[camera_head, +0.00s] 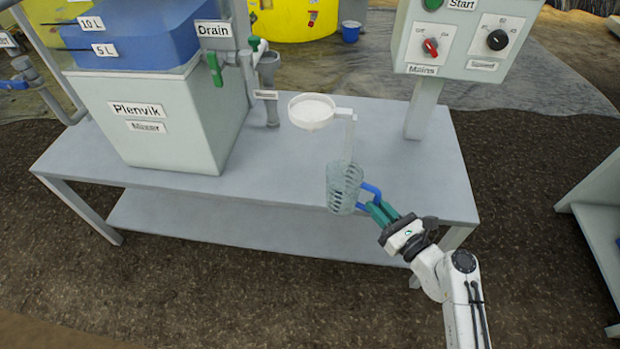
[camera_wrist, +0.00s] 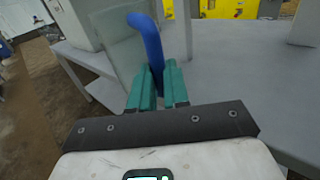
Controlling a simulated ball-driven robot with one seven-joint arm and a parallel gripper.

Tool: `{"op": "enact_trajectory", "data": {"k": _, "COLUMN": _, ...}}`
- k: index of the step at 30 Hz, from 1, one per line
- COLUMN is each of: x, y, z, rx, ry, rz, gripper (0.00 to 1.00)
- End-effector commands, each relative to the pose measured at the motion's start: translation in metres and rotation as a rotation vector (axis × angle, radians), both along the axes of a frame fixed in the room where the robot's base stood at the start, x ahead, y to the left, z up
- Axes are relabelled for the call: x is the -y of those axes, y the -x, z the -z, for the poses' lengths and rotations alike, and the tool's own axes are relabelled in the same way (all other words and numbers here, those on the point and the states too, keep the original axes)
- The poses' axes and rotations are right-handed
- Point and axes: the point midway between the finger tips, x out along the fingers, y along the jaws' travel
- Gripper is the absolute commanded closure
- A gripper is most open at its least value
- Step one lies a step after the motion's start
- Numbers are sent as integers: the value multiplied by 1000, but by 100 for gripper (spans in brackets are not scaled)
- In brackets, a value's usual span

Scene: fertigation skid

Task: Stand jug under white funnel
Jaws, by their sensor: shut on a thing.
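A clear jug (camera_head: 343,187) with ring markings and a blue handle (camera_head: 370,191) is at the front edge of the grey table, right of its middle. My gripper (camera_head: 378,208) is shut on the blue handle from the right. In the wrist view the teal fingers (camera_wrist: 157,88) pinch the handle (camera_wrist: 150,45), with the clear jug wall (camera_wrist: 118,45) to its left. The jug looks upright; I cannot tell whether it touches the table. The white funnel (camera_head: 312,112) is on a stand behind and left of the jug. The jug is not under it.
The grey table (camera_head: 280,165) carries the Plenvik mixer (camera_head: 150,125) at left, a drain valve (camera_head: 214,68) and a drain pipe (camera_head: 269,90). A control box (camera_head: 455,40) stands on a post at right. The tabletop around the funnel stand is mostly clear.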

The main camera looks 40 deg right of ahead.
Motion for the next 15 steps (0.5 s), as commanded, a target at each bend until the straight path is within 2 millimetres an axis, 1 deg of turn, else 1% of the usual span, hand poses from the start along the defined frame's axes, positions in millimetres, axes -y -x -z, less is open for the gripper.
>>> {"op": "enact_trajectory", "data": {"k": 1, "x": 3, "y": 3, "z": 6, "rx": 2, "ry": 1, "rz": 4, "gripper": 100}}
{"op": "enact_trajectory", "data": {"k": 4, "x": 7, "y": 2, "z": 7, "rx": 3, "ry": 1, "rz": 6, "gripper": 100}}
{"op": "enact_trajectory", "data": {"k": 7, "x": 10, "y": -10, "z": 6, "rx": 4, "ry": 1, "rz": 6, "gripper": 100}}
{"op": "enact_trajectory", "data": {"k": 11, "x": 17, "y": -39, "z": 5, "rx": 5, "ry": 1, "rz": 5, "gripper": 100}}
{"op": "enact_trajectory", "data": {"k": 15, "x": 24, "y": -73, "z": 5, "rx": 3, "ry": 3, "rz": 5, "gripper": 100}}
